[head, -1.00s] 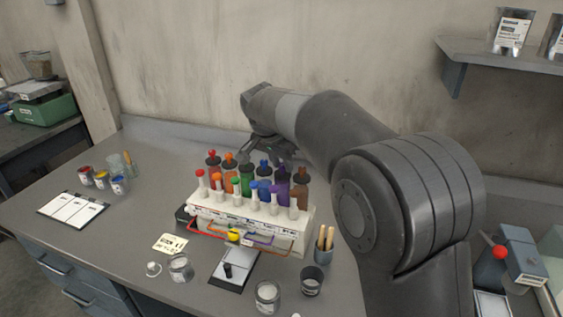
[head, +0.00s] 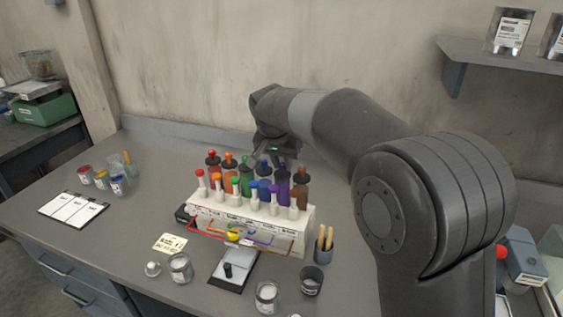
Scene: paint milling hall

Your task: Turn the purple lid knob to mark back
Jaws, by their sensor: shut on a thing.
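The purple bottle (head: 283,185) stands in the back row of the white rack, between the blue and brown bottles. Its dark lid (head: 283,168) shows just below my gripper (head: 284,158). My gripper points down over this lid, behind the rack, and is shut at the lid's top. The purple knob is hidden by the fingers, so its direction and the marks cannot be read.
The white rack (head: 225,212) holds several coloured bottles and front droppers close to my gripper. The wall is close behind; the table's left middle is clear.

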